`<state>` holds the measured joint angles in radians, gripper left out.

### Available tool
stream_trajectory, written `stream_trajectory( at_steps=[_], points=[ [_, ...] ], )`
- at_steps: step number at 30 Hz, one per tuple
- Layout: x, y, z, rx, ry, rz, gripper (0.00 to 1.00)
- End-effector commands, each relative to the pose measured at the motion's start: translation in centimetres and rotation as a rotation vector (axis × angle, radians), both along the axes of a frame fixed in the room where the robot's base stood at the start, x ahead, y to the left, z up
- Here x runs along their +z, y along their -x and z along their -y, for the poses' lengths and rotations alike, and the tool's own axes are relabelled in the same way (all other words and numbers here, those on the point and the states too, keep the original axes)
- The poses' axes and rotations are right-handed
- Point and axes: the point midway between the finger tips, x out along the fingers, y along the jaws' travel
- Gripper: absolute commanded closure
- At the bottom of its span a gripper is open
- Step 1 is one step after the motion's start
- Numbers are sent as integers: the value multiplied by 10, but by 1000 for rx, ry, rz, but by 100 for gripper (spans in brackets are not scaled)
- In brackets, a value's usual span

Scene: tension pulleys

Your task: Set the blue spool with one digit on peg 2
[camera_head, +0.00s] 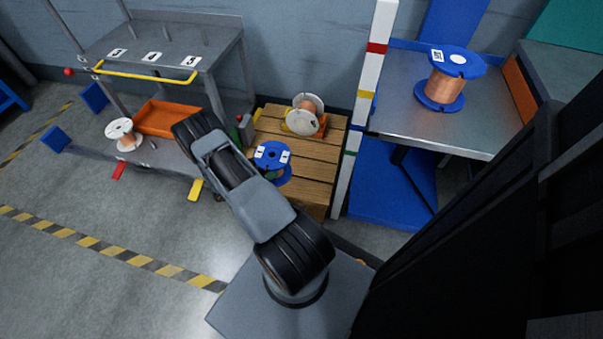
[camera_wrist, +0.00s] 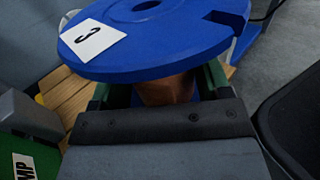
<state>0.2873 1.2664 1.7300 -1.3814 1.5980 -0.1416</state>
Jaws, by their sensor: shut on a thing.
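A blue spool (camera_wrist: 190,38) with copper winding fills the top of the wrist view; a white label on its flange reads 3. My gripper (camera_wrist: 165,88) is shut around its copper core, below the flange. In the head view a blue spool (camera_head: 272,153) with white labels shows beside my arm, over the wooden pallet; my arm hides the jaws there. Another blue spool (camera_head: 445,82) with copper winding stands upright on the right metal table; its label is too small to read surely. Grey pegs stand on the cart shelf (camera_head: 170,45) behind numbered labels; I cannot tell which is peg 2.
A white-flanged spool (camera_head: 304,115) lies on the wooden pallet (camera_head: 310,160). Another white spool (camera_head: 122,134) and an orange tray (camera_head: 168,118) are on the cart's lower deck. A striped post (camera_head: 366,90) stands between pallet and right table (camera_head: 450,128).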

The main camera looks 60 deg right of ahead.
Motion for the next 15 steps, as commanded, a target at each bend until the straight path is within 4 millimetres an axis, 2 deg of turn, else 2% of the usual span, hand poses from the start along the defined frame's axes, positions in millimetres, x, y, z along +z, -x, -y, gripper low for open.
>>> stream_trajectory(
  at_steps=[1, 9, 15],
  points=[
    [-8, 7, 9, -6, 1, -3, 72],
    [-39, 43, 64, -7, 1, -2, 72],
    [-69, 56, 85, -3, 2, -1, 72]
  ],
)
